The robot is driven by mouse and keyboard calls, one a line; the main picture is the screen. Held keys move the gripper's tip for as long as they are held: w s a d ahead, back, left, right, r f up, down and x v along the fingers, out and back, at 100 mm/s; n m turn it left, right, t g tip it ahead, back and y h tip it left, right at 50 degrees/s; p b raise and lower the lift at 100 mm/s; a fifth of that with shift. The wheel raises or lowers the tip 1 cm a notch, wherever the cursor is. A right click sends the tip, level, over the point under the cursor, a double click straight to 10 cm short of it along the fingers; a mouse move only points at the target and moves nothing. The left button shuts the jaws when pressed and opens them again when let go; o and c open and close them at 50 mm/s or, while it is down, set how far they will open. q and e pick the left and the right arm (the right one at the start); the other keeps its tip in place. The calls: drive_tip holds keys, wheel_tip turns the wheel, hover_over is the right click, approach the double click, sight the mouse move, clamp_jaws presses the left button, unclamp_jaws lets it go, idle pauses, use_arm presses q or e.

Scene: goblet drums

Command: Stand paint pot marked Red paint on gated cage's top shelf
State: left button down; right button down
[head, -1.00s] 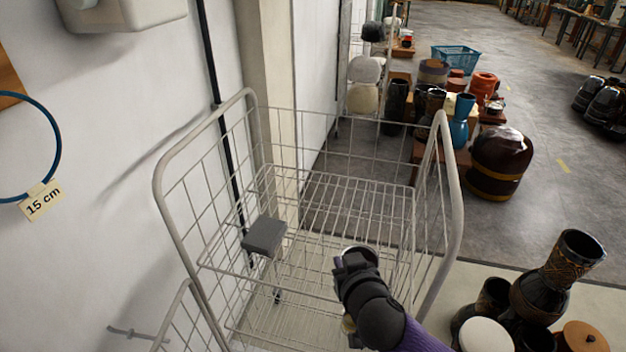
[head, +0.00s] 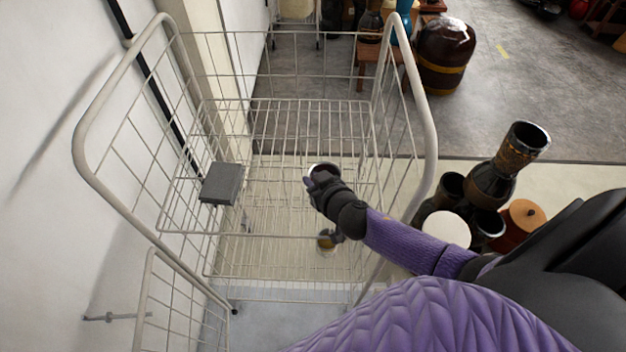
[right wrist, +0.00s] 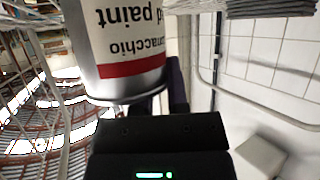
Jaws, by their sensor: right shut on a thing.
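The gated cage (head: 428,130) is a pale wire roll cage, and its wire top shelf (head: 290,112) shows in the head view. My right gripper (head: 318,177) is over the right part of the shelf area. It is shut on the paint pot (right wrist: 125,40), a light can with a red band, whose label reads upside down, partly "d paint", in the right wrist view. In the head view only the pot's round rim (head: 324,168) shows; my gripper hides the rest. I cannot tell whether the pot touches the shelf. My left gripper is not in view.
A dark grey block (head: 221,183) sits at the shelf's left side. A small brownish object (head: 327,240) shows below my gripper. Dark goblet drums (head: 490,185) stand right of the cage, and a wall is on the left. The shelf's middle looks clear.

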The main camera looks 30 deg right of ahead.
drive_tip(key=c, duration=0.6)
unclamp_jaws()
drive_tip(key=shift+w, duration=0.1)
drive_tip(key=shift+s+r, duration=0.25)
drive_tip(key=shift+s, duration=0.05)
drive_tip(key=p+v, duration=0.2)
drive_tip(key=v, duration=0.9)
drive_tip(key=shift+s+r, duration=0.1)
drive_tip(key=shift+s, duration=0.05)
